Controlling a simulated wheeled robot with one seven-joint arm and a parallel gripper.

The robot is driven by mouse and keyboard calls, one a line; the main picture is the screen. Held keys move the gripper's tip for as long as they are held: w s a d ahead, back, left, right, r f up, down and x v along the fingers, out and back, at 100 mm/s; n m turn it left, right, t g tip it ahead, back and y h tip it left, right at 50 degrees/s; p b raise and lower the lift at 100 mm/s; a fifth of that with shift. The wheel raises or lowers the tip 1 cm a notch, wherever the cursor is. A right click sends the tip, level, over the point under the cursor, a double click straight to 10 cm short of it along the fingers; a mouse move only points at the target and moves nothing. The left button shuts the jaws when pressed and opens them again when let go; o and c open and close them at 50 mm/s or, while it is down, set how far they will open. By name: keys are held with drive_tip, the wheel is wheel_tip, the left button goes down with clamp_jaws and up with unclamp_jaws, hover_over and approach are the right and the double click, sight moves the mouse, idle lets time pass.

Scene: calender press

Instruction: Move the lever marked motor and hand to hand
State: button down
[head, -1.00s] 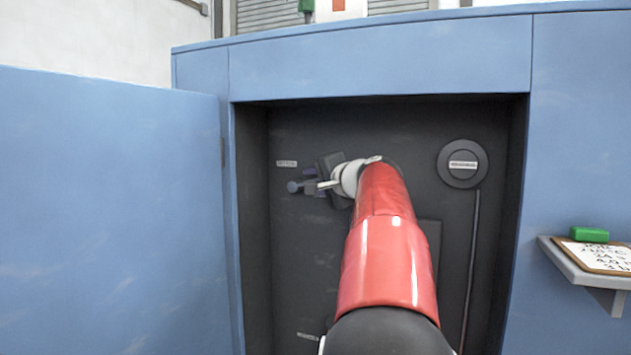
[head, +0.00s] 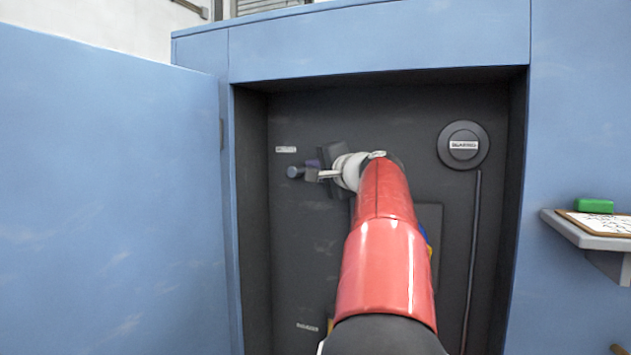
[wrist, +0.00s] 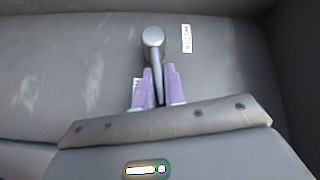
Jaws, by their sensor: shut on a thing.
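The lever (wrist: 153,45) is a grey metal rod with a round knob, in the wrist view. A white label reading MOTOR (wrist: 187,38) is to the right of the knob. My gripper (wrist: 159,82) has purple fingers and is shut on the lever's rod, just below the knob. In the head view the lever's knob (head: 294,172) sticks out to the left of my gripper (head: 314,168). A small label (head: 286,149) is above and left of it. A second label beside the fingers is mostly hidden. My arm hides part of the panel around the lever.
The lever is in a dark recess of a blue cabinet (head: 380,45). A blue door (head: 110,200) stands open at left. A round dark dial (head: 463,146) is at right on the back panel. A shelf (head: 585,230) with a green block (head: 593,206) is outside, right.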

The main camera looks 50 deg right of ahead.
drive_tip(key=shift+f, duration=0.1)
drive_tip(key=c, duration=1.5)
unclamp_jaws()
drive_tip(key=b+v, duration=0.1)
drive_tip(key=v, duration=0.6)
drive_tip(key=shift+s, duration=0.4)
